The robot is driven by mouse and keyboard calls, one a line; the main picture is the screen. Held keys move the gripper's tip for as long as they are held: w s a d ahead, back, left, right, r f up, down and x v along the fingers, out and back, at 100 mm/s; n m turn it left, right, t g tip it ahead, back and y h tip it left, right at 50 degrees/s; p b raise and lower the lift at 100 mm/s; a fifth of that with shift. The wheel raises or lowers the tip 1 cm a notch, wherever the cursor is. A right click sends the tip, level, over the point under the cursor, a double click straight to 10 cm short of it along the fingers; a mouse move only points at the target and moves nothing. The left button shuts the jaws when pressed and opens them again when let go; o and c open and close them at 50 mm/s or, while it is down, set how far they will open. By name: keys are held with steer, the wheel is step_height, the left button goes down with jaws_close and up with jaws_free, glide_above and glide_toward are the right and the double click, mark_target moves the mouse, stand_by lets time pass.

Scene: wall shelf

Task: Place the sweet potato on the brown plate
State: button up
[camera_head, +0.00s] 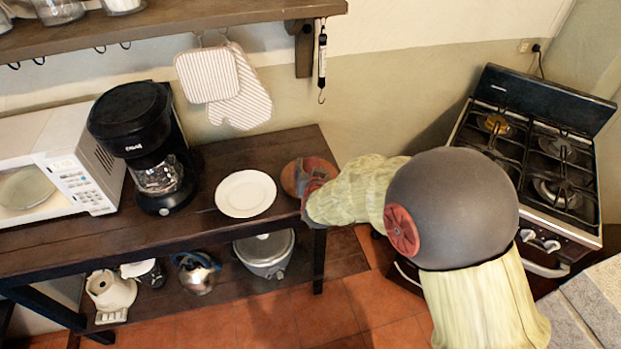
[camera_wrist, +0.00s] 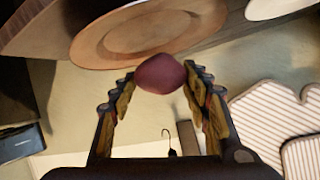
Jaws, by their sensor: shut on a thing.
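The sweet potato (camera_wrist: 161,73) is a dark reddish lump between the fingertips of my gripper (camera_wrist: 158,80) in the wrist view. My gripper is shut on it. The brown plate (camera_wrist: 110,33) is a round orange-brown dish at the top of the wrist view, and the sweet potato overlaps its edge there. In the head view the brown plate (camera_head: 288,179) shows at the right end of the dark table, partly hidden by my gripper (camera_head: 310,182). I cannot tell whether the sweet potato touches the plate. In the head view the sweet potato is not clearly distinguishable.
A white plate (camera_head: 245,194) lies just left of the brown plate on the dark table (camera_head: 222,158). A black coffee maker (camera_head: 140,140) and a white microwave (camera_head: 75,150) stand further left. Striped oven mitts (camera_head: 225,85) hang behind. A stove (camera_head: 540,150) is at right.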

steer(key=shift+f+b, duration=0.3)
steer(key=shift+f, duration=1.1)
steer(key=shift+a, duration=0.1)
steer(key=shift+f, duration=0.1)
steer(key=o, duration=1.4)
steer(key=shift+f, duration=0.1)
